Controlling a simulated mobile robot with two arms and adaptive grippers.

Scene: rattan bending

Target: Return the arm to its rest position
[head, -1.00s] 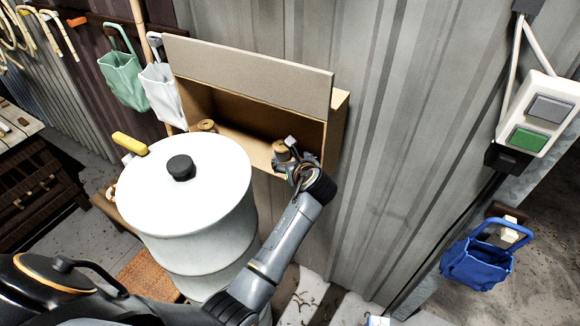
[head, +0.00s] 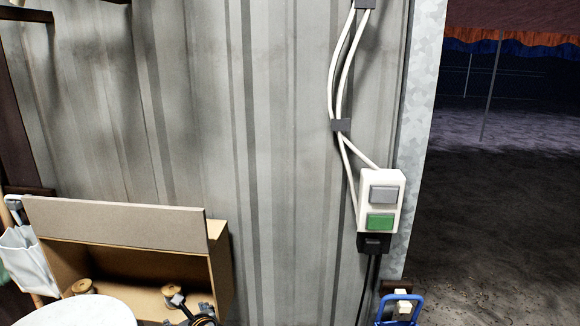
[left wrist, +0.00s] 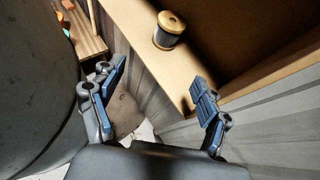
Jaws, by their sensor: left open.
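My left gripper (head: 191,305) shows at the bottom of the head view, in front of the open cardboard box (head: 215,262). Most of its arm is below the frame. In the left wrist view the gripper (left wrist: 157,84) is open, with two blue-padded fingers wide apart and nothing between them. A spool (left wrist: 168,32) with a dark winding stands on the box floor beyond the fingertips, apart from them. In the head view this spool (head: 173,292) is just behind the gripper. My right gripper is not in view.
A second spool (head: 83,287) stands at the box's left. The white drum (head: 80,312) is at the lower left and beside the gripper in the left wrist view (left wrist: 35,85). A switch box (head: 381,202) hangs on the corrugated wall (head: 285,150). A blue basket (head: 398,318) is lower right.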

